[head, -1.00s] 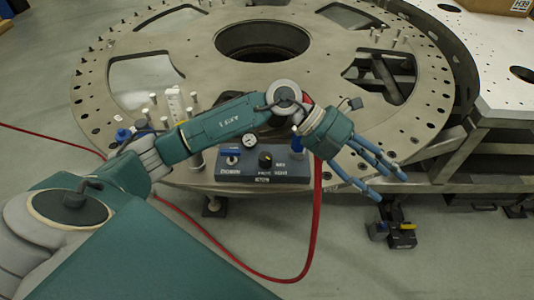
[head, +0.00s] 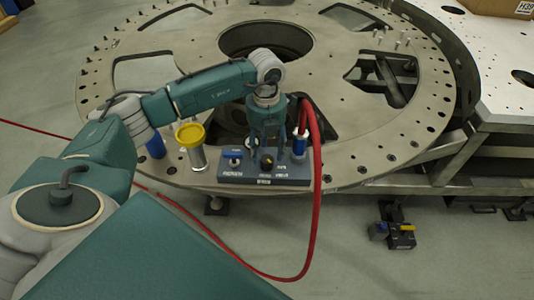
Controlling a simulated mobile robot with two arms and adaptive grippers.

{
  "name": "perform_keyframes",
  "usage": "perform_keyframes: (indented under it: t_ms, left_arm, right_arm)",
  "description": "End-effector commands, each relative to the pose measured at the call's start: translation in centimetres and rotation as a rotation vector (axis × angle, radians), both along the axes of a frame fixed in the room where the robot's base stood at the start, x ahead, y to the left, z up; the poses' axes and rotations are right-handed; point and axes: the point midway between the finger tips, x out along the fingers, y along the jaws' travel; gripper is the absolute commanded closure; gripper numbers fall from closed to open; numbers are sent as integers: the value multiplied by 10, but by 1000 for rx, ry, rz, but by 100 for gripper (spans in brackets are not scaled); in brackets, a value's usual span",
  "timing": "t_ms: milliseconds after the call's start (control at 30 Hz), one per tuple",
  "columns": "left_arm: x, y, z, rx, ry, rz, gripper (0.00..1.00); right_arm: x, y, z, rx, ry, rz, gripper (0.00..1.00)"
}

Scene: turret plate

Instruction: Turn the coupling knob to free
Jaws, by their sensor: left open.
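The coupling knob (head: 267,163) is a small dark round knob with a yellowish mark on the dark grey control box (head: 290,182). The box sits at the front edge of the round metal turret plate (head: 205,50). My left gripper (head: 267,153) points down over the knob, its open fingers at or just above it. I cannot tell whether they touch it. The fingers partly cover the knob and the gauge behind it. The lettering around the knob is too small to read. My right gripper is not in view.
A blue switch (head: 232,153) sits left of the knob on the box. Close on the right, a blue-and-silver connector (head: 299,145) carries a red hose (head: 316,200). A yellow-topped post (head: 191,140) stands to the left. A small black device (head: 402,237) is below right.

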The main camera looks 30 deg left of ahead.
Motion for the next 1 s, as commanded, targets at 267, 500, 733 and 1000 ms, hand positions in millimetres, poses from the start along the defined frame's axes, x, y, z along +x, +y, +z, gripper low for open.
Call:
perform_keyframes:
  t_ms: [267,500,733,1000]
  left_arm:
    - [0,-1,-31,-1,1,-1,49]
    - [0,-1,-35,-1,-2,-2,49]
    - [0,-1,-35,-2,-1,-2,77]
    - [1,-1,-35,-1,-3,-5,94]
  right_arm:
    - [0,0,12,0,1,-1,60]
    - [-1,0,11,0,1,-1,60]
    - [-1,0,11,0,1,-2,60]
    - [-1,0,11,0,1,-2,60]
